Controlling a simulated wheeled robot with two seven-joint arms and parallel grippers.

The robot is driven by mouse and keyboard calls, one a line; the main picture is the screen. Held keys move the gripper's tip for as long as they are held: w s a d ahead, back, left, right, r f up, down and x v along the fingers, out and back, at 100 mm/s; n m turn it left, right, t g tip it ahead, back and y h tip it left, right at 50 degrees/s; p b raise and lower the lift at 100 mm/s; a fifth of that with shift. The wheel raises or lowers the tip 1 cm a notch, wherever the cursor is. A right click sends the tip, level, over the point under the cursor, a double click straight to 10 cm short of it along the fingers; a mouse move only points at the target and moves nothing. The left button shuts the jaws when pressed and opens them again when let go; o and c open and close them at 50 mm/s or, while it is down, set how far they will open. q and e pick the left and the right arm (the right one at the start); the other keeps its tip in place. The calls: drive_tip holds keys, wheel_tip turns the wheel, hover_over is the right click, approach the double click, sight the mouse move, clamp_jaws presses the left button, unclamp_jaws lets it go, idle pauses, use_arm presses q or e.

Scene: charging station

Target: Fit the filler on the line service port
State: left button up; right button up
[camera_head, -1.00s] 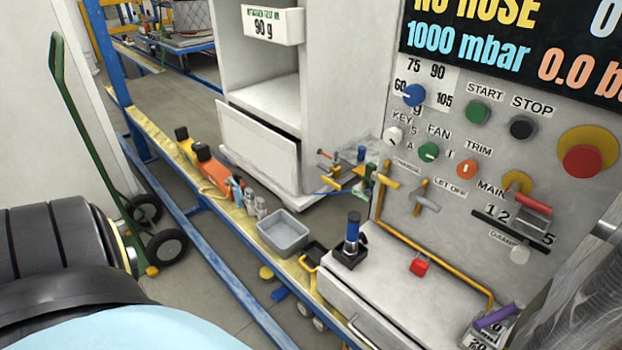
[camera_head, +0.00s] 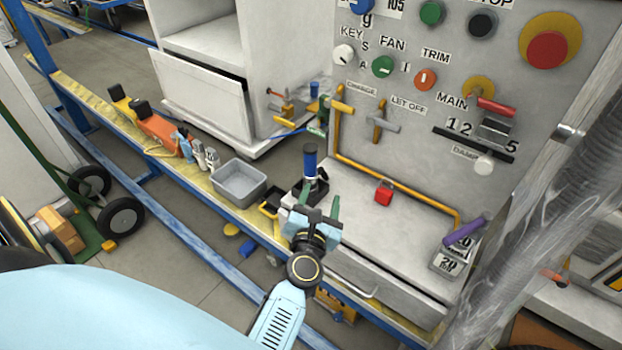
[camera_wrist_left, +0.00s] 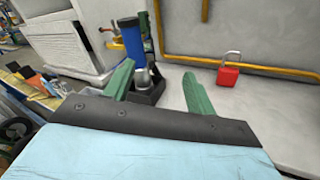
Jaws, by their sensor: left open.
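A blue-topped cylinder with a metal lower part, which looks like the filler (camera_head: 310,161), stands upright in a black holder (camera_head: 319,190) on the grey bench. It also shows in the left wrist view (camera_wrist_left: 132,40). My left gripper (camera_head: 320,207) is open and empty, just in front of the holder. In the left wrist view its green fingers (camera_wrist_left: 158,78) are apart, with the holder beyond them and the blue top behind the left finger. Fittings with blue and green parts (camera_head: 317,108) sit left of the panel; I cannot tell whether they are the line service port. My right gripper is not in view.
A yellow pipe (camera_head: 400,187) runs along the panel. A grey tray (camera_head: 238,183) sits left of the bench.

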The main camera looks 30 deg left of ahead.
sight(311, 149)
use_arm(q)
drive_tip(key=w+a+r+n+y, duration=0.1)
drive_tip(key=a+n, duration=0.1)
drive_tip(key=w+a+n, duration=0.1)
drive_tip(key=w+a, duration=0.1)
drive_tip(key=w+a+r+n+y, duration=0.1)
drive_tip(key=w+a+n, duration=0.1)
drive_tip(key=shift+w+a+r+n+y, duration=0.15)
drive_tip(key=shift+r+n+y, duration=0.15)
drive_tip(key=shift+r, duration=0.05)
drive_tip(key=x, duration=0.6)
drive_tip(key=shift+w+a+f, duration=0.15)
drive_tip(key=shift+w, duration=0.1)
clamp_jaws()
